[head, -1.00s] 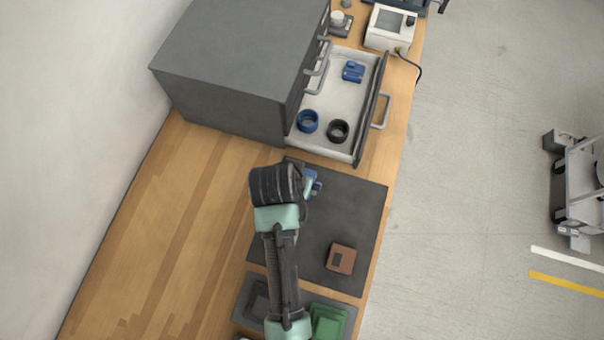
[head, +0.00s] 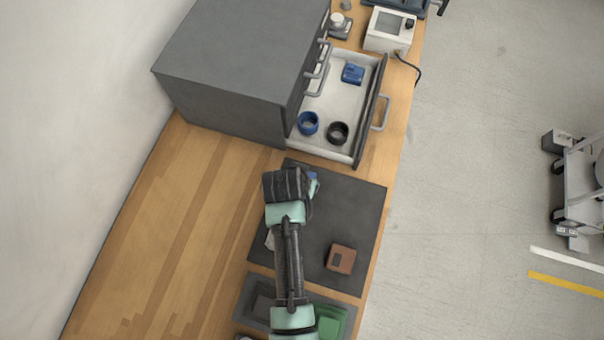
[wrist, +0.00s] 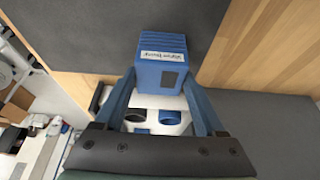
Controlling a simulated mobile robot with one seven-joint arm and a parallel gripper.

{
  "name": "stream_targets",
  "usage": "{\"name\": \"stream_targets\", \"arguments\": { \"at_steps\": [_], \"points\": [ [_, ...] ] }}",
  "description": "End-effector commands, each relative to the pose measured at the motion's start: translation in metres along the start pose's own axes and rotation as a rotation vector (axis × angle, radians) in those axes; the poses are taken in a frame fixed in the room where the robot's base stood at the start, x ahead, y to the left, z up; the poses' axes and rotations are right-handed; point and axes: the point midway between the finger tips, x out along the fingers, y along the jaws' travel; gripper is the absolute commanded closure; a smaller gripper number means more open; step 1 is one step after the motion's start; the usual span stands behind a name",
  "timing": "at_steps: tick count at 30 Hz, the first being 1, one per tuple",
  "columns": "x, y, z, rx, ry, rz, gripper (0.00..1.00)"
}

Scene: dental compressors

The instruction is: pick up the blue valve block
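The blue valve block (wrist: 160,72), with a white label and a ribbed end, fills the space between the finger ends of my gripper (wrist: 161,84) in the wrist view. The fingers lie along its two sides and I see no clear gap, but I cannot tell whether they press on it. In the head view only a small blue part of the block (head: 313,176) shows near the mat's upper edge. My wrist hides most of it and the fingers. I cannot tell whether the block rests on the mat.
The dark mat (head: 345,210) bears a brown box (head: 341,258). Beyond it, an open drawer (head: 351,105) holds a blue ring (head: 308,123), a black ring (head: 338,132) and another blue part (head: 353,74). A grey cabinet (head: 235,60) stands left. A green part (head: 330,320) is near the front.

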Motion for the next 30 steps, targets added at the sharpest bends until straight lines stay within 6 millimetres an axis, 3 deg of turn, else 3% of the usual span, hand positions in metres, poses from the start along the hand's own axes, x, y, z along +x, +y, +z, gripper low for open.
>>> {"name": "stream_targets", "arguments": {
  "at_steps": [1, 7, 9, 19, 30],
  "points": [
    [0.000, 0.000, 0.000, 0.000, 0.000, 0.000, 0.54],
    [0.000, 0.000, 0.000, 0.000, 0.000, 0.000, 0.90],
    [-0.001, 0.000, -0.001, 0.000, 0.001, 0.000, 0.97],
    [-0.010, 0.000, -0.005, 0.001, 0.004, -0.001, 0.97],
    [-0.071, -0.001, -0.031, 0.001, 0.006, -0.002, 0.97]
  ]
}}
